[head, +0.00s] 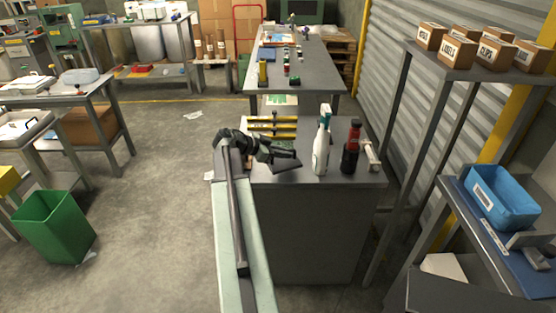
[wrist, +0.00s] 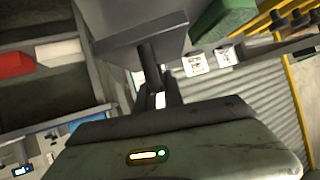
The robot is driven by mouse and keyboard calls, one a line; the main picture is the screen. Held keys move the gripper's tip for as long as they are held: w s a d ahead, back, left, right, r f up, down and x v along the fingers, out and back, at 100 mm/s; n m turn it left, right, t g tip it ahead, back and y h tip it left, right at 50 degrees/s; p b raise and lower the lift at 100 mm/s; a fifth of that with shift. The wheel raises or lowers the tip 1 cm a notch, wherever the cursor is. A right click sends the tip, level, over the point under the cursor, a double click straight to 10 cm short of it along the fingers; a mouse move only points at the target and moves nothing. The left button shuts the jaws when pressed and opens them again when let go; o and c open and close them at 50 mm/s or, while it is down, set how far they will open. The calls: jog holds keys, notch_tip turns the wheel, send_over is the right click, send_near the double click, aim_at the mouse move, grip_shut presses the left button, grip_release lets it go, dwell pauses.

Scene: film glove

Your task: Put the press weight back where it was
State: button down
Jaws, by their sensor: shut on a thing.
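My gripper (head: 270,153) is at the left front of the near grey bench (head: 310,220), above its top. In the wrist view my gripper (wrist: 161,95) is shut on the dark stem of the press weight (wrist: 150,68). The weight's broad, flat grey plate (wrist: 135,38) lies beyond the jaws, tilted in that picture. In the head view the press weight (head: 286,166) shows as a dark flat piece at the gripper's end. It seems held over the bench top; I cannot tell whether it touches.
A white spray bottle (head: 320,150) and a dark bottle with a red top (head: 351,152) stand just right of the weight. Yellow bars (head: 272,127) lie behind the gripper. A rack with labelled boxes (head: 457,52) stands right. A green bin (head: 53,225) stands on open floor left.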

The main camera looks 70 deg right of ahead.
aim_at(283, 161)
notch_tip(283, 161, down, 4)
jog(key=b, duration=0.3)
jog(key=shift+r, duration=0.1)
jog(key=shift+w+r, duration=0.25)
jog(key=shift+a+f, duration=0.1)
jog(key=shift+f, duration=0.1)
jog(key=c, duration=1.5)
grip_release()
jog(key=shift+o, duration=0.2)
jog(key=shift+r, duration=0.15)
jog(key=shift+w+a+r+p, duration=0.1)
jog(key=shift+a+r+p, duration=0.05)
jog(key=shift+r+p, duration=0.15)
jog(key=p+v, duration=0.5)
jog(key=v, duration=0.6)
jog(key=shift+a, duration=0.2)
